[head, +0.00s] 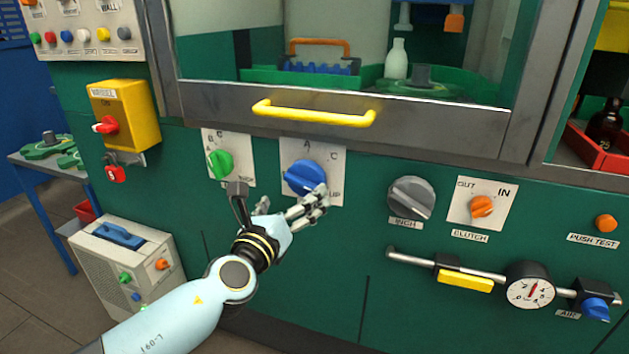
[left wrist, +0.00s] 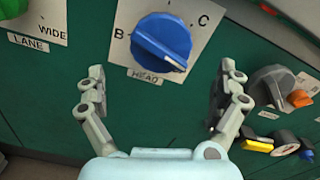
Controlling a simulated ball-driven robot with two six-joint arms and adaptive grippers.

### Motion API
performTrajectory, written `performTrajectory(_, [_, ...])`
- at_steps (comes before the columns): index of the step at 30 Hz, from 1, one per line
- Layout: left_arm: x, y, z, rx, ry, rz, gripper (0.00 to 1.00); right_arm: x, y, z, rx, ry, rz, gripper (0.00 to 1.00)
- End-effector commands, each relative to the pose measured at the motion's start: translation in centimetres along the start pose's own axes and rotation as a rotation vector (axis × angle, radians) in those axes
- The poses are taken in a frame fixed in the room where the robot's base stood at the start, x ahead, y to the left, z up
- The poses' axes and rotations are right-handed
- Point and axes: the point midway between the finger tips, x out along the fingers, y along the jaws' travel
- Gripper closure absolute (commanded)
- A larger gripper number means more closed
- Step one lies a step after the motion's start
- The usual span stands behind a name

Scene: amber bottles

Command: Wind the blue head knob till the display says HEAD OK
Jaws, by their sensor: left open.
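The blue head knob (head: 303,177) sits on a pale plate (head: 335,160) with letters around it, on the green machine front. In the left wrist view the blue knob (left wrist: 160,38) is above the HEAD label, between B and C. Its raised ridge slants down to the right. My left gripper (head: 292,204) is open just in front of and below the knob. In the left wrist view its fingers (left wrist: 163,88) stand wide apart, one on each side below the knob, with nothing between them. No display reading HEAD OK shows. My right gripper is out of view.
A green knob (head: 220,164) is close on the left, a grey INCH knob (head: 411,198) and orange clutch knob (head: 481,206) on the right. A yellow handle (head: 314,114) juts out above. A gauge (head: 530,286) and pipe are lower right.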

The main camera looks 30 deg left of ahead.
Motion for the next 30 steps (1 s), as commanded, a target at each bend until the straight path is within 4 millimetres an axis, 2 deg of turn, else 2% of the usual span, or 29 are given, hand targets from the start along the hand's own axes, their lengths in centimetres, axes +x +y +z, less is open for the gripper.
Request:
performTrajectory(3, [2.6,-0.1,0.2,-0.002,-0.002,-0.001,0.00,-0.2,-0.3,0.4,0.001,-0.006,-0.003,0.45])
performTrajectory(10, [6.5,0.0,0.0,-0.002,-0.001,0.000,0.00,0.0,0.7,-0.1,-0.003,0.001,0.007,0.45])
performTrajectory(15, [7.7,0.0,-0.1,-0.003,0.001,0.001,0.00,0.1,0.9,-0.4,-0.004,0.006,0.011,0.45])
performTrajectory(23, [7.8,0.0,-0.1,-0.003,0.001,0.001,0.00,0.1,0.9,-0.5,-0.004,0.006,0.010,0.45])
performTrajectory(30, [7.8,0.0,-0.1,-0.003,0.001,0.001,0.29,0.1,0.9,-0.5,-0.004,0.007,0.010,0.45])
